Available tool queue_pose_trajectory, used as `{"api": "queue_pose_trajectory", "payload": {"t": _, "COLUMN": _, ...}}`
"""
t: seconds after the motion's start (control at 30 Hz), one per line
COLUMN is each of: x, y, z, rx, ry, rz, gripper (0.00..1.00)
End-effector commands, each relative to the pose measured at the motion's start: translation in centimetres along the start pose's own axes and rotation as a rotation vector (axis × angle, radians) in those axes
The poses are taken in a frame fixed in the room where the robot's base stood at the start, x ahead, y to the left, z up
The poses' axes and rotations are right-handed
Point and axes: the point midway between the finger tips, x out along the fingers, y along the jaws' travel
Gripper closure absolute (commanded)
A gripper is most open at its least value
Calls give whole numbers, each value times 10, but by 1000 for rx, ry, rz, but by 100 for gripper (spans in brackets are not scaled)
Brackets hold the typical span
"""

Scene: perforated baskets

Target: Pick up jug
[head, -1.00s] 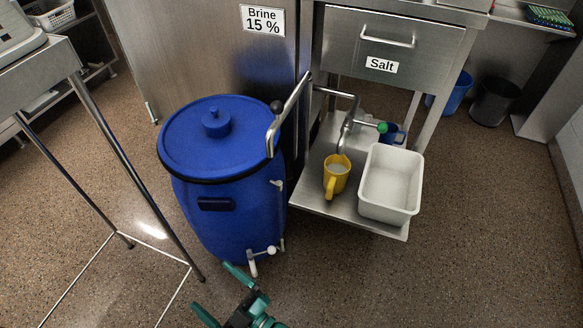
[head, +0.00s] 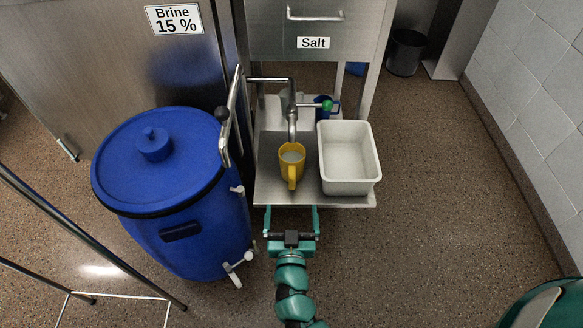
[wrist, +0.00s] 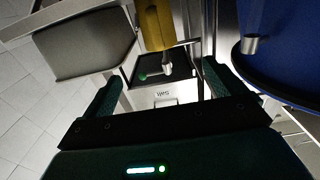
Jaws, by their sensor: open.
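The yellow jug (head: 291,163) stands upright on the low steel shelf (head: 270,190), under the bent metal tap, with its handle toward me. Something pale shows inside it. My gripper (head: 291,212) is open and empty, just short of the shelf's front edge, in line with the jug and apart from it. In the wrist view the jug (wrist: 153,25) shows at the top, beyond the gap between my two fingers (wrist: 162,78). A smaller blue vessel (head: 323,104) stands behind, partly hidden by the green-ended tap.
A white tub (head: 347,160) stands close to the right of the jug. A large blue barrel (head: 165,190) with a white spigot (head: 238,268) is at the left. A metal tap (head: 291,115) hangs over the shelf.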

Motion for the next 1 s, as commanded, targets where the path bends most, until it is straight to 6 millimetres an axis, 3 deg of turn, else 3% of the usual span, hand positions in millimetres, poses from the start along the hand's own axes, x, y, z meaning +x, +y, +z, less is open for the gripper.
{"api": "queue_pose_trajectory", "payload": {"t": 0.5, "x": 89, "y": 1, "z": 0, "rx": -3, "ry": 0, "rz": 2, "gripper": 5}}
{"api": "queue_pose_trajectory", "payload": {"t": 1.0, "x": 126, "y": 1, "z": 5, "rx": -4, "ry": -1, "rz": 2, "gripper": 5}}
